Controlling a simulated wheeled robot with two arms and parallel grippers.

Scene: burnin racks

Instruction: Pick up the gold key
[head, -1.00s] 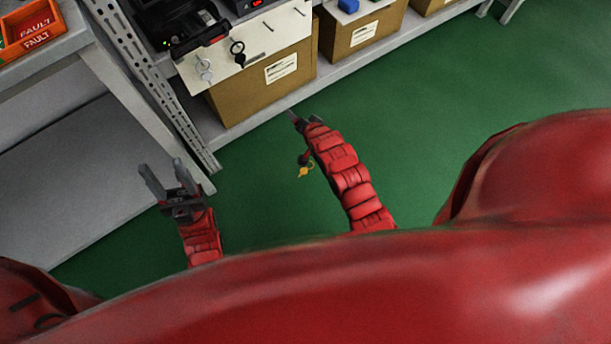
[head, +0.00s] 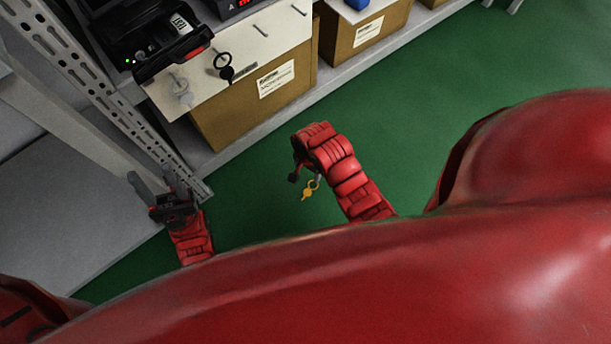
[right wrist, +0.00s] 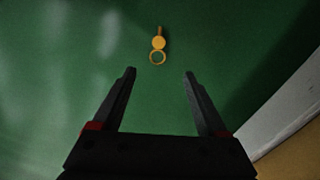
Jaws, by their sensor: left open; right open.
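The gold key (head: 310,190) shows against the green floor beside my right forearm in the head view. In the right wrist view, the key (right wrist: 158,43) lies ahead of the fingertips, roughly centred between them, its ring end nearer to me. My right gripper (right wrist: 160,72) is open and empty, pointing towards the floor; its fingers do not touch the key. In the head view my right gripper is mostly hidden behind its own wrist. My left gripper (head: 150,175) is open and empty, near the foot of the rack post at the left.
A rack shelf (head: 240,140) holds cardboard boxes (head: 255,105). A white board (head: 262,45) above carries a black key (head: 224,66) and a pale key (head: 181,90). A perforated grey post (head: 95,85) stands at the left. The green floor at right is clear.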

